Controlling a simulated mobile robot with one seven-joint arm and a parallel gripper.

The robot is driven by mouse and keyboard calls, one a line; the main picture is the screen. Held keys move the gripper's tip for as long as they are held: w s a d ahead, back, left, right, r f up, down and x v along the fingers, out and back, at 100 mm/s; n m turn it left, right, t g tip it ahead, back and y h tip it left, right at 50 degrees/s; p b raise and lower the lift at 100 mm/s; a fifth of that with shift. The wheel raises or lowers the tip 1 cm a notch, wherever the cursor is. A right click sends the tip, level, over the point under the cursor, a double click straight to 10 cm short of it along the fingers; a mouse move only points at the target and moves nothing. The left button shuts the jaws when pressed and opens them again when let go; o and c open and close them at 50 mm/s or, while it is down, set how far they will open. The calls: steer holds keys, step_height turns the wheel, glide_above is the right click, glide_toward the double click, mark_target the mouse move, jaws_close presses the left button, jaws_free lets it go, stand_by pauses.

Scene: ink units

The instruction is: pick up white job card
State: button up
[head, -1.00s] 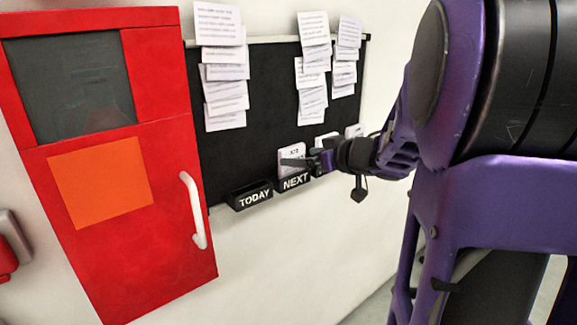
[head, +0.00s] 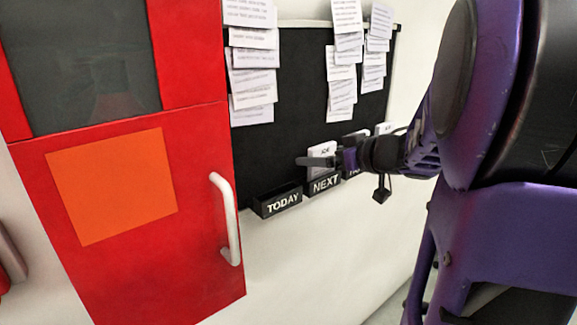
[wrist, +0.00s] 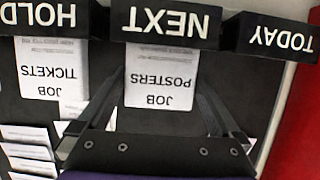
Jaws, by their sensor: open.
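A white job card lettered JOB POSTERS (wrist: 160,78) stands in the black NEXT pocket (wrist: 165,22) in the wrist view, where the picture is upside down. The card also shows in the head view (head: 322,147), partly covered by my gripper. My gripper (wrist: 158,92) is open, with one dark finger on each side of the card; I cannot tell whether either touches it. In the head view my gripper (head: 320,161) is in front of the card, just above the NEXT pocket (head: 323,184).
The TODAY pocket (head: 278,202) is empty beside the NEXT pocket. A JOB TICKETS card (wrist: 52,70) stands in the HOLD pocket (wrist: 45,18). Pinned paper sheets (head: 252,62) hang on the black board (head: 300,75). A red cabinet (head: 205,285) with a white handle (head: 226,220) is at left.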

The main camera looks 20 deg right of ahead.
steer(key=c, duration=1)
steer(key=shift+r, duration=0.1)
